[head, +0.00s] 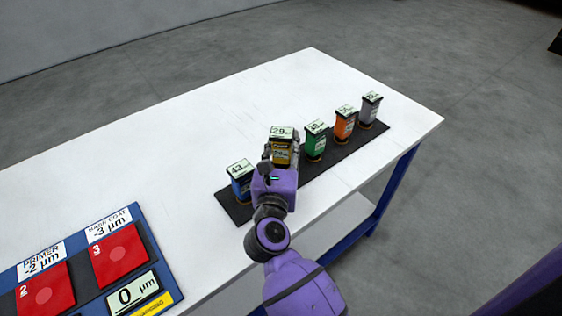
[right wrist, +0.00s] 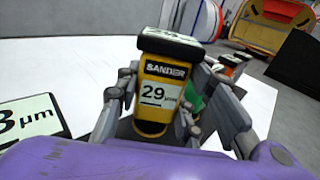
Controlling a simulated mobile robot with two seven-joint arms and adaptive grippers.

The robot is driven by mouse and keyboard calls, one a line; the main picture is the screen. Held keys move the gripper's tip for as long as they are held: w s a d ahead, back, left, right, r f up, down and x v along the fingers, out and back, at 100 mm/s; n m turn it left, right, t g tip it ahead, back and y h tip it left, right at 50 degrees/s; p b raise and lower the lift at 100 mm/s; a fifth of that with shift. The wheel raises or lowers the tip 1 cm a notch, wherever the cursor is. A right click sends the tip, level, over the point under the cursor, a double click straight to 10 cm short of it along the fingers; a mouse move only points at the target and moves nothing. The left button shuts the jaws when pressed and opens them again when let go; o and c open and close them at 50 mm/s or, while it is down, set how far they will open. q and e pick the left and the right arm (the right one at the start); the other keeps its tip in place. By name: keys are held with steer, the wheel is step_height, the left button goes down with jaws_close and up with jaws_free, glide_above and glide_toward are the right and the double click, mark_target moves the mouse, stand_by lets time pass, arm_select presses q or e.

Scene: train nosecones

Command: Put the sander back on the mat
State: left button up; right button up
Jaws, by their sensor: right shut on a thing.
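The yellow sander (head: 282,149), labelled 29 µm on its black-rimmed top, is upright between the fingers of my right gripper (head: 280,160). In the right wrist view the sander (right wrist: 163,88) faces the camera with the word SANDER on it, and the fingers of the right gripper (right wrist: 160,105) close on it from both sides. The dark mat (head: 232,208) lies along the table's right edge. The sander is over the mat between the blue and green tools, and its top shows a little higher than their row. Its base is hidden in the head view. My left gripper is not in view.
On the mat stand a blue tool (head: 239,187) labelled 43, a green one (head: 316,146), an orange one (head: 344,127) and a grey one (head: 369,111). A blue board (head: 143,235) with red panels lies front left. The white table (head: 190,150) is clear at the back.

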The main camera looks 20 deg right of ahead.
mark_target(281, 165)
step_height(281, 165, down, 3)
steer(key=shift+f+b, duration=0.15)
steer(key=shift+b, duration=0.15)
steer(key=shift+f, duration=0.3)
steer(key=shift+f, duration=0.1)
steer(key=o, duration=0.6)
steer(key=shift+f, duration=0.2)
steer(key=shift+o, duration=1)
steer(key=shift+r, duration=0.15)
